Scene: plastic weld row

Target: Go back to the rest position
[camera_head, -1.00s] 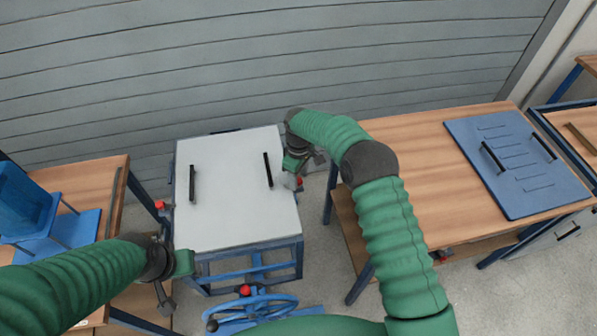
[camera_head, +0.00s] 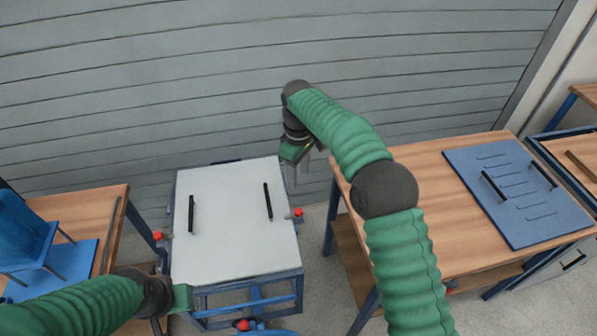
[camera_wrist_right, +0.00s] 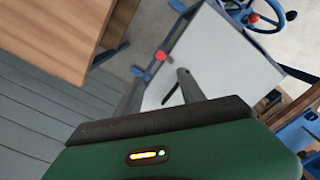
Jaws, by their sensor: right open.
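My right gripper (camera_head: 299,172) is open and empty. It hangs beyond the far right corner of the white-topped table (camera_head: 232,215), apart from it and above the floor. Its two dark fingers (camera_wrist_right: 160,92) stand apart in the right wrist view, with the white top behind them. My left gripper (camera_head: 172,310) is at the lower left, near the table's front left corner. Its fingers are mostly hidden, so its opening cannot be told. Two black handles, a left one (camera_head: 191,214) and a right one (camera_head: 268,201), stand on the white top.
A wooden table (camera_head: 425,215) with a blue slotted panel (camera_head: 520,195) stands at right. Another wooden table (camera_head: 95,205) at left holds a blue chair-like part (camera_head: 22,232). A grey slatted wall (camera_head: 200,80) closes the back. Red knobs (camera_head: 298,212) flank the white table.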

